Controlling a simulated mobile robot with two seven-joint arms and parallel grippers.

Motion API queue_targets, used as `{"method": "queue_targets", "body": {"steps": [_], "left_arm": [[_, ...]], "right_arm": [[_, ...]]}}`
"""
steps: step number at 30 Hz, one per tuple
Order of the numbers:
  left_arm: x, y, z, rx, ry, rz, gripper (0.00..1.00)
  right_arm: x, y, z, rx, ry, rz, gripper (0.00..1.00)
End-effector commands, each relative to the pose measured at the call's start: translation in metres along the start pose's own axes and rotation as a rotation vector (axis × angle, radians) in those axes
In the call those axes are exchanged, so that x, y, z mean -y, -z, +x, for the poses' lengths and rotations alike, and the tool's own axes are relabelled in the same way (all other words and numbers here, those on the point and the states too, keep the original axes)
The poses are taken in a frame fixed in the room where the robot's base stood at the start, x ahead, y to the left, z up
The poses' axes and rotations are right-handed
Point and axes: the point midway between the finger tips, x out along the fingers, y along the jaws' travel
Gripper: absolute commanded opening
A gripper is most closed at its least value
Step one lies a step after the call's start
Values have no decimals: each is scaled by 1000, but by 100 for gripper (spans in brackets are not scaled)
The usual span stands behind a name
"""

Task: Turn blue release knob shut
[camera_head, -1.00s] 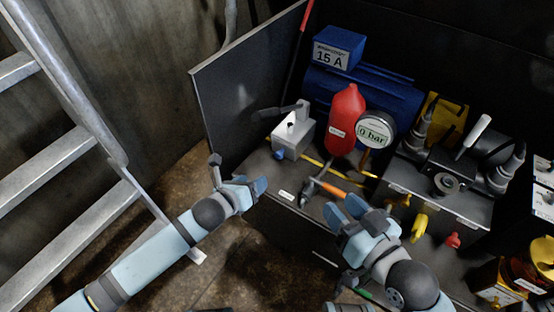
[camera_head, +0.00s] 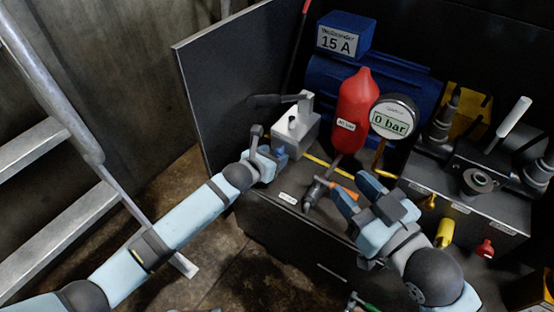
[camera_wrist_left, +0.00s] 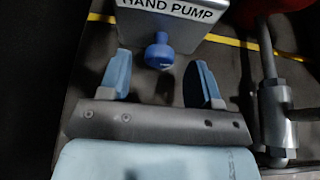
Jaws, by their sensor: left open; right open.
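The blue release knob (camera_wrist_left: 159,52) sticks out from the front of the grey hand pump box (camera_wrist_left: 178,12) in the left wrist view. My left gripper (camera_wrist_left: 162,75) is open, with one finger to each side of the knob's line. The knob is slightly beyond the fingertips or just level with them; I cannot tell contact. In the head view my left gripper (camera_head: 270,160) is at the front of the hand pump (camera_head: 297,128), and the knob is largely hidden by it. My right gripper (camera_head: 358,192) is open and empty above the bench front, right of the pump.
A red cylinder (camera_head: 353,110) and a gauge reading 0 bar (camera_head: 393,120) stand right of the pump. A metal valve with an orange handle (camera_head: 343,191) lies between the grippers. A dark panel (camera_head: 235,85) stands behind left.

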Motion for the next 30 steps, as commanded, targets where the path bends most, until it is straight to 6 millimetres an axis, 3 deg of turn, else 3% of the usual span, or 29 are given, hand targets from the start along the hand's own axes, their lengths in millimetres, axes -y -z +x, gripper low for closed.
{"method": "queue_targets", "body": {"steps": [6,16,22,30], "left_arm": [[0,1,22,0,-1,-2,58],[0,0,24,-1,-1,-1,58],[0,0,24,-1,-1,-1,12],[-1,-2,23,-2,7,-18,10]], "right_arm": [[-5,-1,2,-34,-3,-72,43],[-5,2,2,-42,-4,-80,43],[-5,2,2,-43,-4,-79,43],[-5,8,2,-40,-1,-68,43]]}}
